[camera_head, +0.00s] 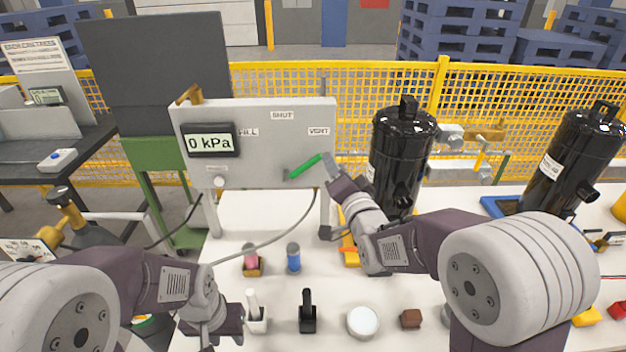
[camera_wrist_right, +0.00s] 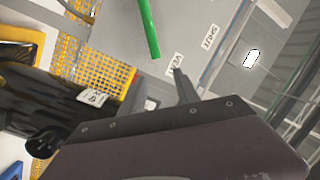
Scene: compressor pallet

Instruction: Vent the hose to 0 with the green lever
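The green lever (camera_head: 305,167) on the grey panel (camera_head: 260,162) slants up to the right, its upper right end below the VENT label (camera_head: 319,131). The gauge (camera_head: 209,141) reads 0 kPa. My right gripper (camera_head: 331,165) is at the lever's upper right end. In the right wrist view, the lever (camera_wrist_right: 148,28) is apart from the narrow, closed-looking fingertips (camera_wrist_right: 182,84), with nothing visible between them. My left gripper (camera_head: 238,318) is low over the table's front left, beside a white-handled item (camera_head: 254,312); its fingers are not clear.
A thin hose (camera_head: 270,238) curves below the panel. Black tanks (camera_head: 400,160) (camera_head: 574,158) stand to the right. A blue cylinder (camera_head: 293,257), a black-handled item (camera_head: 307,312) and a white round item (camera_head: 362,321) stand on the white table. Yellow fence (camera_head: 500,110) lies behind.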

